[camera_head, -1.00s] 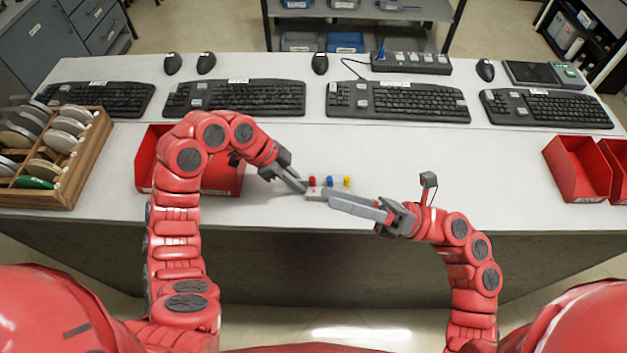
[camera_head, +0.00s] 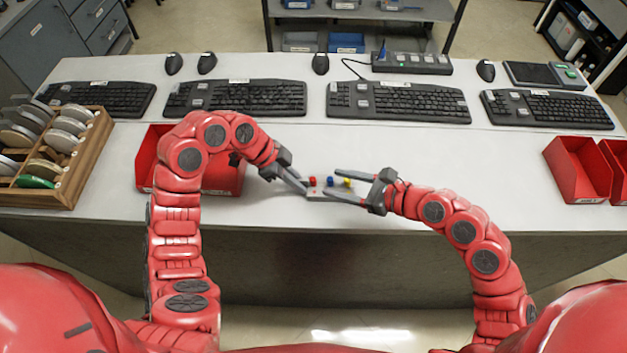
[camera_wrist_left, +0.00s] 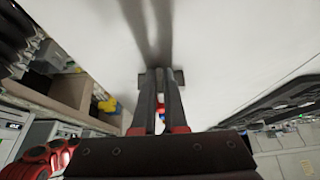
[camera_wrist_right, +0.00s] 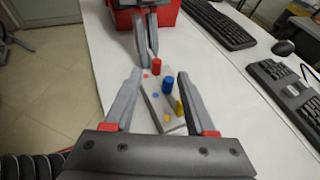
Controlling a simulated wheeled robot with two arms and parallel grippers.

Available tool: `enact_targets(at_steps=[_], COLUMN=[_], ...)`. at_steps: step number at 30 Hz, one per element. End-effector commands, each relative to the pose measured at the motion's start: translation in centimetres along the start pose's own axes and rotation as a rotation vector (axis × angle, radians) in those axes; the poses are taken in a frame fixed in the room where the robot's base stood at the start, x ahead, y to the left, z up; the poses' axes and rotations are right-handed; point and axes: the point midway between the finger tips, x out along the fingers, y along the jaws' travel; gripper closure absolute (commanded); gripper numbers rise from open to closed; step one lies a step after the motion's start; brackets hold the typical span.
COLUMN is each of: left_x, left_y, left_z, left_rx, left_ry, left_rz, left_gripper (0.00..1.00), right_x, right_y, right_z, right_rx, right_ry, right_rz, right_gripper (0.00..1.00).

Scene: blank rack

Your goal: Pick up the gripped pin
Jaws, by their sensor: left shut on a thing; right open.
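A small pale rack (camera_head: 316,196) lies near the table's front edge, also seen in the right wrist view (camera_wrist_right: 170,125). On it stand a red pin (camera_wrist_right: 156,66), a blue pin (camera_wrist_right: 167,82) and a yellow pin (camera_wrist_right: 179,107), upright beside matching coloured spots. My left gripper (camera_head: 303,190) is shut at the rack's left end, by the red pin; its fingers hide the exact contact. It shows in the left wrist view (camera_wrist_left: 160,80). My right gripper (camera_head: 341,184) is open and empty, its fingers spread either side of the rack in the right wrist view (camera_wrist_right: 158,73).
A red bin (camera_head: 222,178) stands behind my left arm, and a wooden spool tray (camera_head: 88,165) is at far left. Keyboards (camera_head: 235,98) line the back. More red bins (camera_head: 575,170) sit at right. The table between rack and right bins is clear.

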Motion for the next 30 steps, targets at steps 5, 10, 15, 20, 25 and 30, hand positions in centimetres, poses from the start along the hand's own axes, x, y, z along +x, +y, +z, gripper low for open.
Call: enact_targets(at_steps=[5,10,15,20,25,30], left_x=[0.0,0.0,0.0,0.0,0.0,0.0], left_y=[0.0,0.0,0.0,0.0,0.0,0.0], left_z=[0.0,0.0,0.0,0.0,0.0,0.0], left_rx=[0.000,0.000,0.000,0.000,0.000,0.000], left_ry=[0.000,0.000,0.000,0.000,0.000,0.000], left_rz=[0.000,0.000,0.000,0.000,0.000,0.000], left_gripper=[1.00,1.00,1.00,1.00,1.00,1.00], right_x=[2.6,4.6,5.0,5.0,5.0,5.0], right_y=[0.6,0.6,0.5,0.5,0.5,0.4], right_z=[-0.1,-0.1,-0.2,-0.1,-0.1,-0.1], right_rx=[0.000,0.001,0.003,0.002,0.002,0.002], right_ry=[-0.001,0.001,0.001,0.001,0.001,0.000], right_rz=[0.009,0.007,0.003,0.003,0.003,0.003], right_gripper=[0.44,0.44,0.44,0.50,0.80,1.00])
